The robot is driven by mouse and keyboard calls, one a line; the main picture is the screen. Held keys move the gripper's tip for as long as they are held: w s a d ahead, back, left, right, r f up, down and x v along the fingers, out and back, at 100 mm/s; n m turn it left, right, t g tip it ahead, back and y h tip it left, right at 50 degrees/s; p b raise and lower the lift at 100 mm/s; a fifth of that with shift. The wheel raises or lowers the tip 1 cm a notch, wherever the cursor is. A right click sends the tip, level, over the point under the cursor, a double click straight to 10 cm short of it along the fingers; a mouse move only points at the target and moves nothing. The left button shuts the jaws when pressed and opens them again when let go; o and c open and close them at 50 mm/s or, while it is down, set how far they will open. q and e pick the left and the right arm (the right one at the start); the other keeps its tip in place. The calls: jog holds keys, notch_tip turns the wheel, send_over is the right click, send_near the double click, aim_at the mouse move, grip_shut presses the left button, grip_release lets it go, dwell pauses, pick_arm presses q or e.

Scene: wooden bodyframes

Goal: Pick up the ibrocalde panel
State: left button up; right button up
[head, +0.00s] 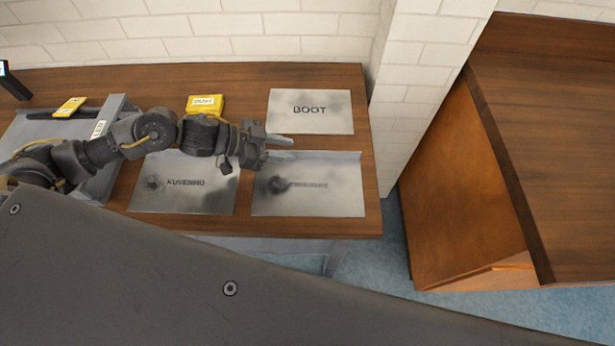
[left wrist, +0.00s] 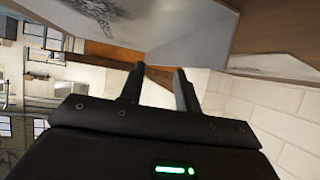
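A grey metal panel (head: 325,190) lies at the front right of the wooden table. A grey sheet with a dark drawing (left wrist: 130,18) and a bent edge shows just beyond the fingertips. I cannot tell whether the fingers touch it. My right gripper is not in view.
The table (head: 371,200) also holds a BOOT panel (head: 310,120) behind, another lettered panel (head: 185,195) to the left, a yellow labelled box (head: 205,104) and a grey tray (head: 110,110). A white brick pillar (head: 405,110) stands close at the table's right.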

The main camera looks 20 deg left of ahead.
pick_arm(q)
jog(key=x, duration=0.3)
jog(key=shift+w+d+f, duration=0.1)
jog(key=shift+w+d, duration=0.15)
grip_shut()
